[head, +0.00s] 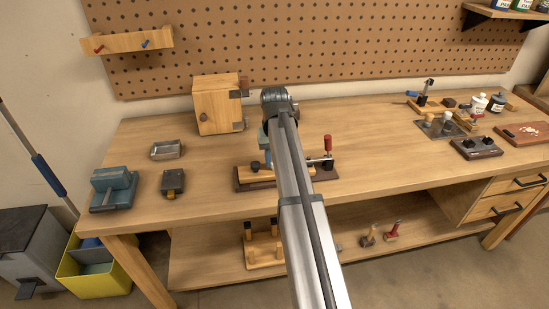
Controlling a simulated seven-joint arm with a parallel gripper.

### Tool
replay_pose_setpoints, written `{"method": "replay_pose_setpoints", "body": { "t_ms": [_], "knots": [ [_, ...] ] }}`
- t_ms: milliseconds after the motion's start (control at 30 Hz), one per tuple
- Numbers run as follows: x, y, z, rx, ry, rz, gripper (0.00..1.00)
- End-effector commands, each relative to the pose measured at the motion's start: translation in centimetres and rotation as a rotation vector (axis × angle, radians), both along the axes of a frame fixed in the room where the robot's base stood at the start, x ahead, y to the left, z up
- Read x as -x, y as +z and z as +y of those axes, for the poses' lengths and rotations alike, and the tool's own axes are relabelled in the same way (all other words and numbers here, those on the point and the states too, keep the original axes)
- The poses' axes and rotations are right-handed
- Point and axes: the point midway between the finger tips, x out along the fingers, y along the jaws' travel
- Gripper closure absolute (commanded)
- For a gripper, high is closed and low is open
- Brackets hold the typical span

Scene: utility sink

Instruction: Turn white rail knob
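I cannot single out a white rail knob with certainty. A small pale, whitish-grey knob (447,116) stands on a dark metal plate (430,129) at the right of the workbench, with a darker grey knob (428,119) beside it. My arm rises from the bottom centre to a dark joint above the middle of the bench, well left of that plate. My gripper is not visible; my arm hides what lies behind it. The arm also partly covers a wooden fixture with a red-handled clamp (328,146).
A wooden box (217,104) stands at the back left. A blue block (114,189), a metal tray (166,150) and a small dark device (173,183) sit at the left. White and dark bottles (478,104) and a dark two-knob box (476,148) are at the right. Bench right of centre is clear.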

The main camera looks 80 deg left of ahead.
Motion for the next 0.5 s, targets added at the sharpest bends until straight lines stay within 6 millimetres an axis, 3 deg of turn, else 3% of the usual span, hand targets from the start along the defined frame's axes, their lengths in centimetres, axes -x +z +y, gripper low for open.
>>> {"method": "replay_pose_setpoints", "body": {
  "t_ms": [33,67,100,333,500],
  "knots": [
    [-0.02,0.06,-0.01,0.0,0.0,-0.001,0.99],
    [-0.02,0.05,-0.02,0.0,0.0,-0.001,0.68],
    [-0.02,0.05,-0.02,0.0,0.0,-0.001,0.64],
    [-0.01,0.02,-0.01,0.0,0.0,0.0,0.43],
    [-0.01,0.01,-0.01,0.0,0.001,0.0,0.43]
  ]
}}
